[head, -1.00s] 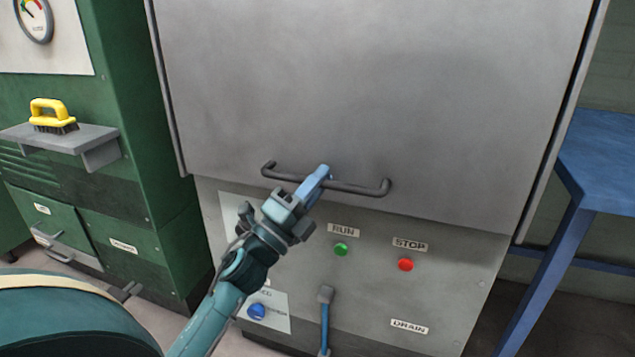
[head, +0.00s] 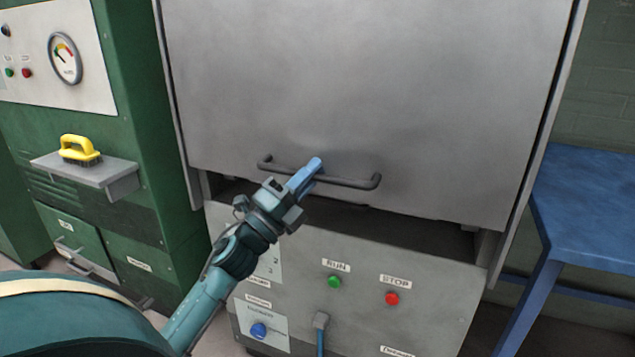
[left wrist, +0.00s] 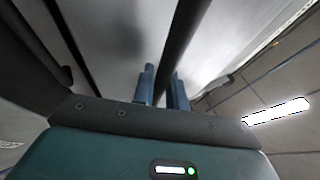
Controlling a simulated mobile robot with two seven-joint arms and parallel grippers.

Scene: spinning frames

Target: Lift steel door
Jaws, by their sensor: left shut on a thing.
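The steel door (head: 370,90) is a large flat grey panel filling the upper middle of the head view. Its lower edge stands above the control panel, with a dark gap (head: 400,222) between them. A dark bar handle (head: 350,183) runs across the door near its lower edge. My left gripper (head: 309,172) is shut on the handle, left of the bar's middle. In the left wrist view the handle bar (left wrist: 181,45) passes between the two blue fingers (left wrist: 162,88). My right gripper is not in view.
Below the door is a panel with a green RUN button (head: 334,282), a red STOP button (head: 392,299) and a blue knob (head: 259,330). A green cabinet (head: 140,140) with a shelf (head: 110,172) and yellow brush (head: 80,149) stands left. A blue table (head: 590,205) stands right.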

